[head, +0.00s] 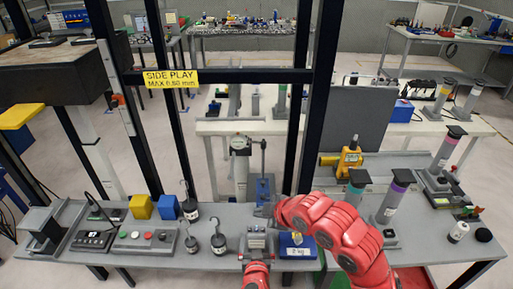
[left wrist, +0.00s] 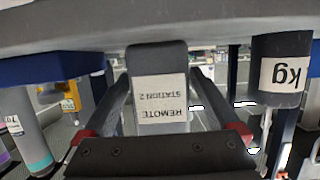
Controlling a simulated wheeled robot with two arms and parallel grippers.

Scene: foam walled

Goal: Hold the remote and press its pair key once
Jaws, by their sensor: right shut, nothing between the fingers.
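The remote (head: 256,241) is a small grey block near the front edge of the grey bench. In the left wrist view, the remote (left wrist: 160,88) carries a white label reading "REMOTE STATION 2", seen upside down. My left gripper (head: 256,257) comes in low from the front. The pair key cannot be made out.
Hook weights (head: 218,243) and a button panel (head: 151,238) stand left of the remote. A gauge stand (head: 241,165) and a dark frame with a yellow SIDE PLAY sign (head: 170,78) rise behind.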

